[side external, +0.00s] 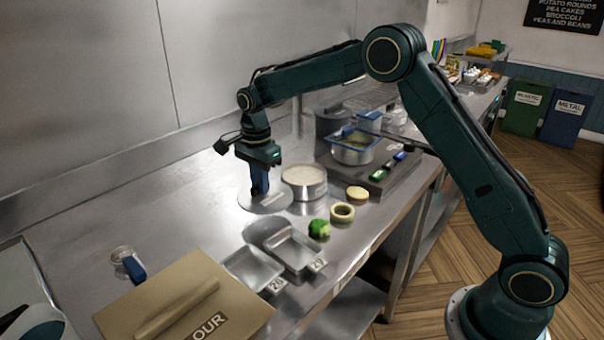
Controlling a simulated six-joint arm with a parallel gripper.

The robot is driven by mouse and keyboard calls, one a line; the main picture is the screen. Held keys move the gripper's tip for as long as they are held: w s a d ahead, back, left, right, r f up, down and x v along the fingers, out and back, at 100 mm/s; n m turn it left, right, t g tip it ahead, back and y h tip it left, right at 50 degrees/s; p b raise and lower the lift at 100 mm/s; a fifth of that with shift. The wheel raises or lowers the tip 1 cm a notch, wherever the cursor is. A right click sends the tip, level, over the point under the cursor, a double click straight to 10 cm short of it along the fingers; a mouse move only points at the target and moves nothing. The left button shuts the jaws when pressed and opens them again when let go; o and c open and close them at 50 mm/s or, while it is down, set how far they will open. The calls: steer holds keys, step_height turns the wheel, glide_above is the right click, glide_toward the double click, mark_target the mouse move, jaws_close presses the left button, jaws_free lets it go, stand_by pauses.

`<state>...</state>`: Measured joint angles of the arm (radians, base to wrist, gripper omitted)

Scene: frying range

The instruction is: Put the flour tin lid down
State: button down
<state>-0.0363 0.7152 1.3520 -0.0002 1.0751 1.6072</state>
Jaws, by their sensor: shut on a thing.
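The flour tin lid (274,204) is a flat grey disc at the middle of the steel counter. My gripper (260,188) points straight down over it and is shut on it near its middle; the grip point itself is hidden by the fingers. The lid looks level, at or just above the counter; I cannot tell whether it touches. An open round metal tin (304,190) with pale contents, likely the flour tin, stands just right of the lid.
A green broccoli piece (319,229), a pale ring (342,213) and a round cake (357,193) lie to the right. The counter left of the lid is clear.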

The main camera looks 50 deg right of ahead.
mark_target(261, 196)
steer(key=shift+f, duration=2.15)
steer(key=shift+f, duration=0.2)
steer(key=c, duration=1.4)
jaws_free()
steer(key=shift+r, duration=0.15)
step_height(261, 196, up, 12)
steer(key=shift+f, duration=0.15)
steer(key=shift+r, duration=0.2)
steer(key=shift+r, duration=0.1)
